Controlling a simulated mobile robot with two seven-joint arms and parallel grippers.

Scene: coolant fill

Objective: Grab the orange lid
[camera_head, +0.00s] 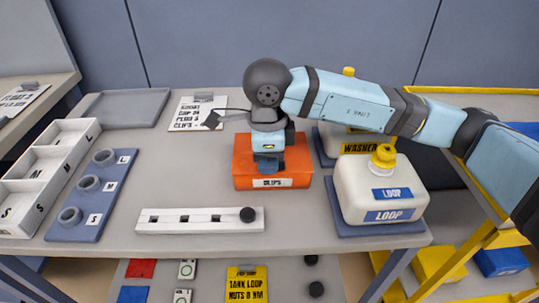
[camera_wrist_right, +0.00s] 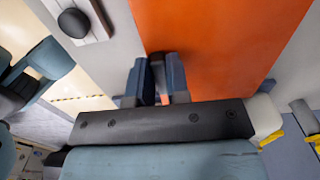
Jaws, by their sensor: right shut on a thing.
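The orange lid (camera_head: 299,150) is a flat orange slab on the table's middle, with a white label on its front face that seems to read CLIPS. It also fills the upper right of the right wrist view (camera_wrist_right: 225,45). My right gripper (camera_head: 268,168) reaches down over the lid's middle, pointing at the table. In the wrist view its two blue fingers (camera_wrist_right: 158,75) are close together on a narrow dark part at the lid's edge. The fingers hide most of the gripped part. I cannot tell whether the lid is lifted. My left gripper is not in view.
A white LOOP tank (camera_head: 352,200) with a yellow cap stands right of the lid, with another tank behind. A white strip with a black knob (camera_head: 247,214) lies in front. A blue ring rack (camera_head: 92,200), a white bin (camera_head: 45,165) and a grey tray (camera_head: 125,107) are left.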

